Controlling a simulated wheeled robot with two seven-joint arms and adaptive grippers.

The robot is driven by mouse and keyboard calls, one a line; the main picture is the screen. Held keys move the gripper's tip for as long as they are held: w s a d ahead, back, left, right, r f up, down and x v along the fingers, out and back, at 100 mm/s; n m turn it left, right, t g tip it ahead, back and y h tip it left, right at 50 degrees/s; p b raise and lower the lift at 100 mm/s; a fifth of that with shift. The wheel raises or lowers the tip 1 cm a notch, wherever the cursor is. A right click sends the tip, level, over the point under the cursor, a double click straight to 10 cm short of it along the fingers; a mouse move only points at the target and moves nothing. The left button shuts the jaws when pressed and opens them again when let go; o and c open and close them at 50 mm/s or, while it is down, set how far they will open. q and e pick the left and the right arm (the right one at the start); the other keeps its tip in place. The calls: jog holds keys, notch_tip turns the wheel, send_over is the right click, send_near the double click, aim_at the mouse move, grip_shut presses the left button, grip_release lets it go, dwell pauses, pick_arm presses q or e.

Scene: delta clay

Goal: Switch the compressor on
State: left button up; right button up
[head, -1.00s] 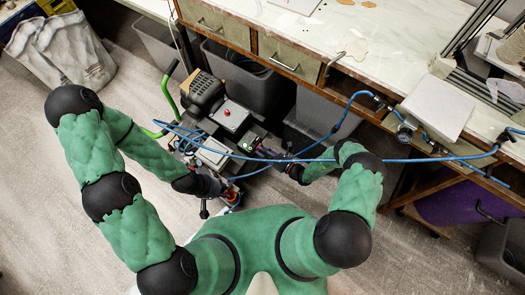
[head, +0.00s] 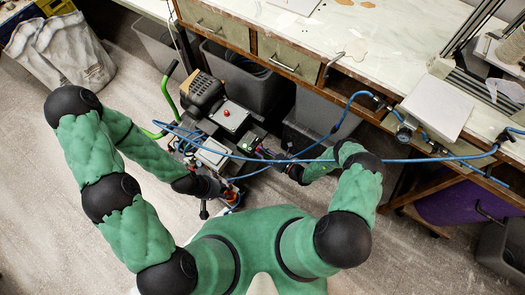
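The compressor (head: 232,117) stands on the floor by the workbench. It has a black motor cover, a grey top with a red button or knob, and a green handle (head: 166,92). My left gripper (head: 222,190) is low at the compressor's near side, close to the hose and a small orange part. My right gripper (head: 268,153) is at the compressor's right side, near a dark box on it. The fingers of both grippers are small, dark and partly hidden, so I cannot tell whether they touch anything.
A blue hose (head: 330,160) runs from the compressor across my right arm to a regulator (head: 403,134) at the bench edge. The workbench (head: 370,45) stands behind, with grey bins (head: 238,80) under it. A white sack (head: 60,50) sits at the upper left. Floor at the left is clear.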

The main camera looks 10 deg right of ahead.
jog(key=shift+o, duration=0.2)
jog(key=v, duration=1.2)
dwell(0.4)
jog(key=shift+s, duration=0.1)
